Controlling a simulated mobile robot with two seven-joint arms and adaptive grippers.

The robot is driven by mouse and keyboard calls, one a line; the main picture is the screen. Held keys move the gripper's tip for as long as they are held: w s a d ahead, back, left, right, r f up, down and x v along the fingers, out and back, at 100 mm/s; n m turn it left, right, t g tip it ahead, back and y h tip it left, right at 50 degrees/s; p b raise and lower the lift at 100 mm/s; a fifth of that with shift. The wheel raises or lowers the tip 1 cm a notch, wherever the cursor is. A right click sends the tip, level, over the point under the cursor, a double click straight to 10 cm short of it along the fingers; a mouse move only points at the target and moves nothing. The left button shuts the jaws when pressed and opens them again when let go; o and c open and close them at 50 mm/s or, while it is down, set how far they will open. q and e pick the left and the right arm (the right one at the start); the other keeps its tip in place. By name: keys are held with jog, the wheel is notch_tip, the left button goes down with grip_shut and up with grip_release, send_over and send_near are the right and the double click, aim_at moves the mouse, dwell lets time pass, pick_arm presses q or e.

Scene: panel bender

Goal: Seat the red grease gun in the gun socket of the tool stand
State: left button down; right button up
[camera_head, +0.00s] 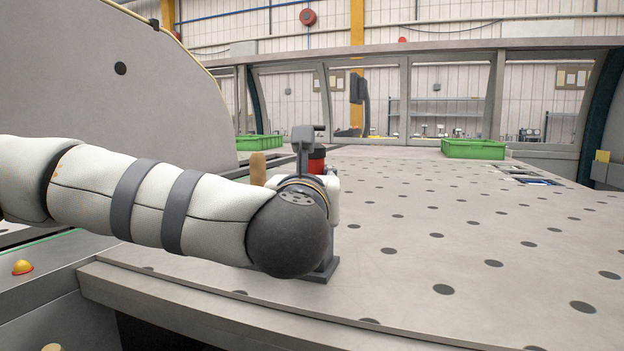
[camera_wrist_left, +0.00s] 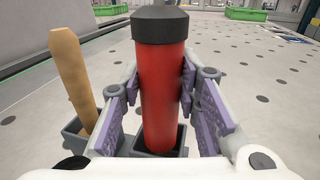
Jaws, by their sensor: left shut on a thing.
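The red grease gun (camera_wrist_left: 158,80) stands upright in the left wrist view, a red cylinder with a black cap. A small part of the red grease gun shows behind my wrist in the head view (camera_head: 317,160). My left gripper (camera_wrist_left: 160,95) is shut on it, with purple-padded fingers on both sides. Its lower end is at the dark square gun socket (camera_wrist_left: 179,140) of the tool stand; I cannot tell how deep it sits. The tool stand's grey base (camera_head: 322,272) shows below my wrist, which hides most of it. My right gripper is not in view.
A wooden handle (camera_wrist_left: 68,65) leans in a neighbouring holder (camera_wrist_left: 82,122), left of the gun. Green crates (camera_head: 473,149) stand far back on the perforated table (camera_head: 450,230). The table right of the stand is clear. A large grey panel (camera_head: 110,85) rises at the left.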

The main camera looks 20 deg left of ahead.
pick_arm(q)
jog(key=c, duration=1.1)
grip_release()
jog(key=v, duration=1.2)
